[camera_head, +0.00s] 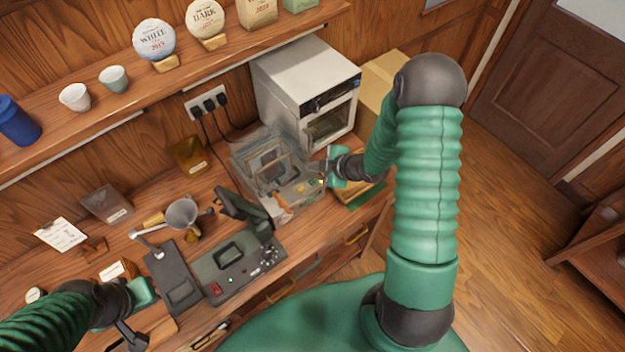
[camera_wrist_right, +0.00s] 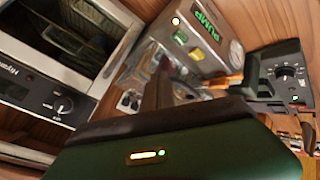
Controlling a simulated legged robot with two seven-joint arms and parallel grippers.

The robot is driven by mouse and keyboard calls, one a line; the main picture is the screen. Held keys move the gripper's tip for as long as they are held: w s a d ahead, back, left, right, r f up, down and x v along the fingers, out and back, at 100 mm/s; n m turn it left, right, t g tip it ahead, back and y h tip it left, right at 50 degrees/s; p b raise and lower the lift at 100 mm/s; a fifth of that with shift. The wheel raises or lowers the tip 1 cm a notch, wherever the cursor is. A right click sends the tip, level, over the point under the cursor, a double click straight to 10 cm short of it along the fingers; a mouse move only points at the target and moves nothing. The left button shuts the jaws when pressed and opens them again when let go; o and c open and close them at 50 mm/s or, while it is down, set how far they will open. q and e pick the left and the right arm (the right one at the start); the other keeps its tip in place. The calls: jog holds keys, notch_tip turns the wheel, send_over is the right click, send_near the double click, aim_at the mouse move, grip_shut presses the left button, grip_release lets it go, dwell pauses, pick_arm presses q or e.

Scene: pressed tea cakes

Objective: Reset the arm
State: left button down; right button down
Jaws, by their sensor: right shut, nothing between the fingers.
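My right arm, green with dark joints, reaches in from the right of the head view. Its gripper (camera_head: 326,166) is beside the right side of a clear-lidded machine (camera_head: 290,200). In the right wrist view the gripper (camera_wrist_right: 158,88) has its dark fingers shut with nothing between them, in front of the metal panel marked PUMP (camera_wrist_right: 200,42). Whether the fingers touch the machine I cannot tell. My left gripper (camera_head: 130,335) is low at the left over the counter; its fingers are too small and partly hidden to read.
A white oven (camera_head: 305,85) stands behind the machine, with a cardboard box (camera_head: 378,85) at its right. A dark control device (camera_head: 240,268) and a grey scale (camera_head: 172,278) lie on the counter. A shelf (camera_head: 120,100) above holds cups and wrapped tea cakes. Open floor lies at the right.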

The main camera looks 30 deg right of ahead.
jog(key=f+m+b, duration=0.1)
jog(key=b, duration=0.1)
jog(key=h+b, duration=0.1)
jog(key=b, duration=0.1)
jog(key=f+m+g+b, duration=0.1)
jog(key=b, duration=0.1)
jog(key=shift+s+a+f+m+h, duration=0.3)
jog(key=shift+s+a+f+h, duration=0.05)
jog(key=shift+h, duration=0.05)
jog(key=s+a+f+m+g+b, duration=0.1)
jog(key=s+a+m+g+b, duration=0.4)
jog(key=s+a+m+b, duration=0.4)
jog(key=s+a+b, duration=0.1)
jog(key=s+a, duration=0.1)
jog(key=s, duration=0.3)
jog(key=shift+a+f+m+h, duration=0.3)
jog(key=shift+f+h, duration=0.1)
jog(key=shift+s+d, duration=0.1)
jog(key=shift+d, duration=0.25)
jog(key=shift+a, duration=0.25)
jog(key=shift+d, duration=0.1)
dwell(4.5)
